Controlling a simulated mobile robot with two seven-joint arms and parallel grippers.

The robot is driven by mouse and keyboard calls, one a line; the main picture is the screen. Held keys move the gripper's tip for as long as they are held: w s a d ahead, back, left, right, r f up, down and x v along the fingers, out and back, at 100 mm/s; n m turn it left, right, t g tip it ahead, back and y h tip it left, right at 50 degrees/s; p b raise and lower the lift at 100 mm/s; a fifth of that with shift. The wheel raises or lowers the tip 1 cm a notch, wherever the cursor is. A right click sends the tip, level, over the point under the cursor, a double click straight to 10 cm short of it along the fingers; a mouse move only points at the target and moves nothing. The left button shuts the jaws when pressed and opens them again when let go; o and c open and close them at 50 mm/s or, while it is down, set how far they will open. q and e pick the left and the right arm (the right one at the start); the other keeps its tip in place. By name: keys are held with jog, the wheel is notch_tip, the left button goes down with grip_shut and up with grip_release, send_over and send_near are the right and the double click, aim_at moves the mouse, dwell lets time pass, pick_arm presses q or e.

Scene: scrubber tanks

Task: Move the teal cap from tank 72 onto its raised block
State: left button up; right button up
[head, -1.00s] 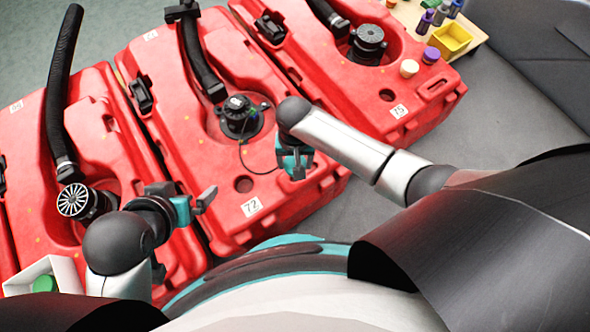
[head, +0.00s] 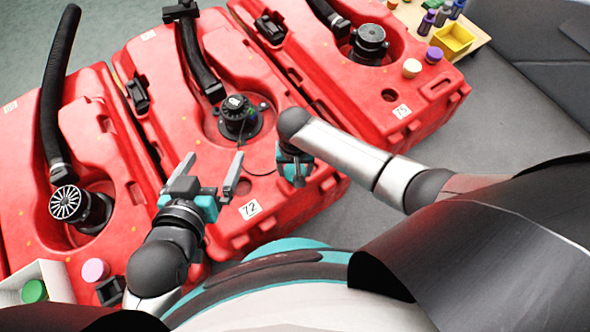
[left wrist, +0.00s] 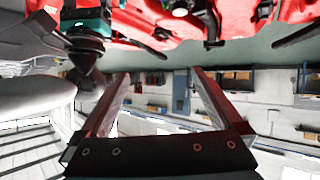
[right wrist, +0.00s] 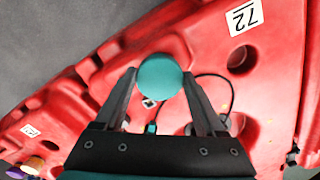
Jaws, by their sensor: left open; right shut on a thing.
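The teal cap (right wrist: 160,76) is between the fingertips of my right gripper (right wrist: 159,80) in the right wrist view, and the gripper is shut on it. In the head view the right gripper (head: 297,172) is low over the right front part of red tank 72 (head: 205,140); the cap cannot be told from the gripper's teal parts there. A black fitting (head: 238,118) stands in the tank's recess, with a thin black cord looping from it toward the right gripper. My left gripper (head: 213,165) is open and empty above the tank's front left. I cannot make out the raised block.
Red tanks stand close on both sides, one with a black fitting (head: 370,42) and one with a finned cap (head: 66,202). A white box (head: 60,280) is at lower left.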

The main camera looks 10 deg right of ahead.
pick_arm(q)
jog(key=shift+w+d+r+t+h, duration=0.1)
jog(key=shift+d+r+t+h, duration=0.2)
jog(key=shift+d+t, duration=0.2)
pick_arm(e)
jog(key=shift+f, duration=0.35)
jog(key=shift+f, duration=0.1)
jog(key=shift+f, duration=0.1)
jog(key=o, duration=1.6)
